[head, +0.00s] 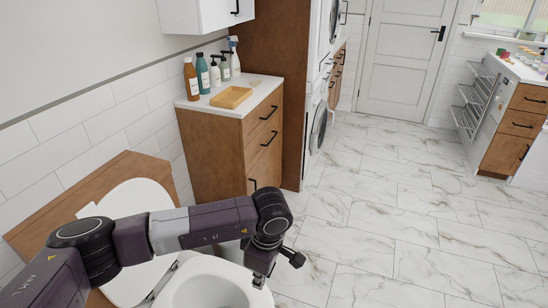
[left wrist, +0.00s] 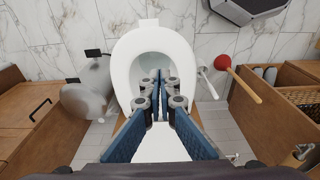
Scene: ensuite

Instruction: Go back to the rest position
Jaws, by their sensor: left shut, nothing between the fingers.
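My left arm (head: 190,228) reaches in from the left in the head view, passing in front of the open toilet. My left gripper (head: 258,276) points down by the right side of the toilet bowl and is partly hidden by the wrist. In the left wrist view the fingers of my left gripper (left wrist: 160,82) are close together, with nothing held between them. The white toilet seat (left wrist: 123,72) lies beyond and around them in that view. The toilet (head: 205,284) also shows at the bottom of the head view, its lid raised. My right gripper is not in view.
In the left wrist view, a silver bin (left wrist: 88,100) is left of the toilet, a red plunger (left wrist: 223,63) right. Marble floor (head: 400,220) is clear to the right.

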